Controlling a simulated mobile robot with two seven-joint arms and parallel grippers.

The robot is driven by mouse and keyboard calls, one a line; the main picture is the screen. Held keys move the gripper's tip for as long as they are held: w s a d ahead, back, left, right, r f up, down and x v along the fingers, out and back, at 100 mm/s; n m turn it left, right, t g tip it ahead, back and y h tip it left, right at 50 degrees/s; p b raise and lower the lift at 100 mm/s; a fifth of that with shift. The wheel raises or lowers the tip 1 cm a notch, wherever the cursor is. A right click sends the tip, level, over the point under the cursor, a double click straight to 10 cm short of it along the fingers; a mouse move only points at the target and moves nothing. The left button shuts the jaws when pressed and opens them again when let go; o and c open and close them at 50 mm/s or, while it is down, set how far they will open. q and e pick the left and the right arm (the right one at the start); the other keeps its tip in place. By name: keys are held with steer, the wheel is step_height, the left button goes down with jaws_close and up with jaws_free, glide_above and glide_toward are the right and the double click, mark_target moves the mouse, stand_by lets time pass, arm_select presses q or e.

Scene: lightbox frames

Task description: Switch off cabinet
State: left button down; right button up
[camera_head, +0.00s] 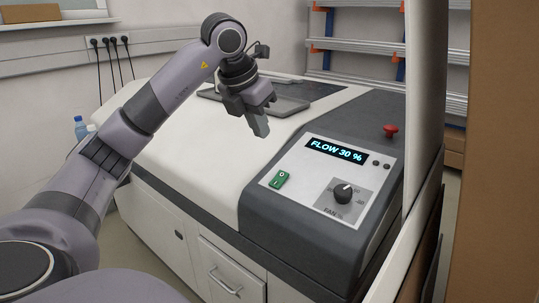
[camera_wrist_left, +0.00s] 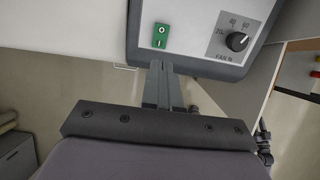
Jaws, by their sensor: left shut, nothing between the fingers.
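The cabinet (camera_head: 220,215) is a low white unit with a dark grey sloping end. On that end a light control panel (camera_head: 312,200) carries a display (camera_head: 336,150) reading "FLOW 30 %", a green rocker switch (camera_head: 279,179) and a black fan knob (camera_head: 343,193). The switch (camera_wrist_left: 160,36) and knob (camera_wrist_left: 237,41) also show in the left wrist view. My left gripper (camera_head: 262,128) is shut and empty, above the cabinet top, up and left of the panel. In the wrist view its fingertips (camera_wrist_left: 158,66) point toward the switch, apparently apart from it. My right gripper is not in view.
A red mushroom button (camera_head: 390,131) stands on the dark surface behind the panel. A dark tray-like item (camera_head: 285,103) lies on the cabinet top behind my gripper. A pale upright post (camera_head: 423,110) and brown board (camera_head: 505,150) stand at the right. Bottles (camera_head: 80,127) are at the left.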

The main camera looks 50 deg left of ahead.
arm_select(q)
steer(key=shift+w+r, duration=0.15)
steer(key=shift+w, duration=0.05)
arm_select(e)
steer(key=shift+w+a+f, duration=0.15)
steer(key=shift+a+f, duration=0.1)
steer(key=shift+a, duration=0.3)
arm_select(q)
glide_toward(281, 174)
steer(key=x, duration=0.5)
steer(key=shift+w+f+b, duration=0.1)
steer(key=shift+f+b, duration=0.2)
steer(key=shift+b, duration=0.05)
steer(key=shift+w+a+f, duration=0.1)
steer(key=shift+w+f, duration=0.15)
steer(key=shift+f, duration=0.3)
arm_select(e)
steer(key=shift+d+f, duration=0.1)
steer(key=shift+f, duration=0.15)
